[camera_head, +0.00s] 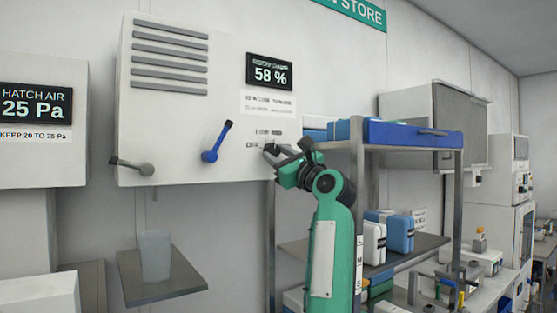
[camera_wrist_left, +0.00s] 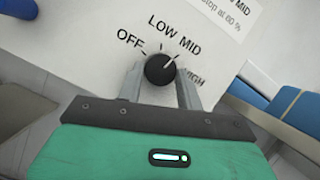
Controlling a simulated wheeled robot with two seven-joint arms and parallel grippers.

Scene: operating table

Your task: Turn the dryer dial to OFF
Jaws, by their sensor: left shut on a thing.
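The dryer dial (camera_wrist_left: 159,69) is a round black knob on the pale panel of the dryer (camera_head: 185,115). In the left wrist view its labels read OFF, LOW, MID and HIGH around it. Its light pointer mark aims up and right, about toward MID. In the left wrist view my left gripper (camera_wrist_left: 160,84) is shut on the dial, with one finger on each side. My right gripper is not in view.
The dryer display (camera_head: 270,71) reads 58 %. A blue lever (camera_head: 217,142) and a grey lever (camera_head: 132,166) stick out left of my gripper. A metal rack (camera_head: 357,190) with blue boxes stands close on the right. A cup (camera_head: 155,255) stands on a shelf below.

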